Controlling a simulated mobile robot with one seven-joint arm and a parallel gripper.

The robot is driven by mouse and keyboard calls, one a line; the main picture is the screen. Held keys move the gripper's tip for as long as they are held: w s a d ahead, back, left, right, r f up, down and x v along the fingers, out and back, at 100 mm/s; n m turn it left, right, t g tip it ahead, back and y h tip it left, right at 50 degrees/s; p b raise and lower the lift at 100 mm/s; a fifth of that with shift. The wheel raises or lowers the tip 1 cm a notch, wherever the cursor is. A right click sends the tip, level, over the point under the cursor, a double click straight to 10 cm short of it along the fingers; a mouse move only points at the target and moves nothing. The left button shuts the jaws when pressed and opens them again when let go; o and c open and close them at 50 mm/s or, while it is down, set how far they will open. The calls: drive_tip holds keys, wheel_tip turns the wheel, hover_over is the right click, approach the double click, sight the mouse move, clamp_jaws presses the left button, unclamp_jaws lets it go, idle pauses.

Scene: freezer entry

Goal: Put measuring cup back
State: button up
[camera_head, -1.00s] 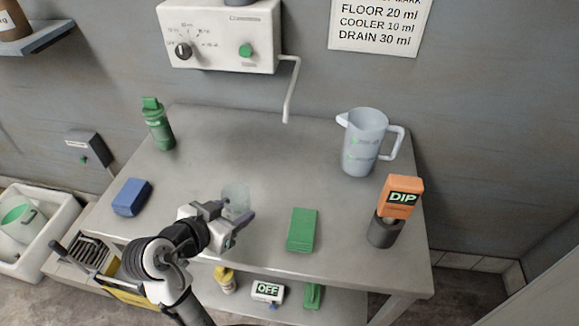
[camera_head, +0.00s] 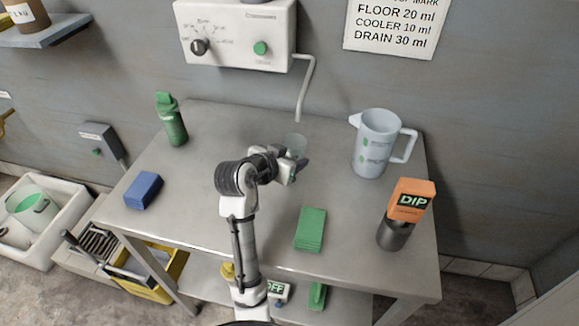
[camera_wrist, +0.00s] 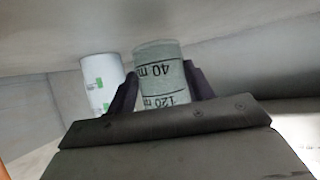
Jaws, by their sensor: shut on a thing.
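The measuring cup (camera_wrist: 163,80) is a small translucent greenish cup with dark volume marks, which read upside down in the wrist view. My gripper (camera_head: 297,167) is shut on it, with one finger on each side. In the head view the cup (camera_head: 295,144) shows partly behind my gripper, over the back middle of the steel table (camera_head: 235,125). I cannot tell whether its base touches the table.
A white jug (camera_head: 372,150) stands right of my gripper. A dispenser (camera_head: 235,35) with a bent spout hangs above. A green bottle (camera_head: 174,127), blue block (camera_head: 143,190), green pads (camera_head: 310,229) and an orange DIP tester (camera_head: 411,199) in a grey holder stand around the table.

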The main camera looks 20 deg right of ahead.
drive_tip(key=shift+f, duration=1.6)
drive_tip(key=shift+f, duration=0.2)
drive_tip(key=o, duration=1)
drive_tip(key=shift+r, duration=0.1)
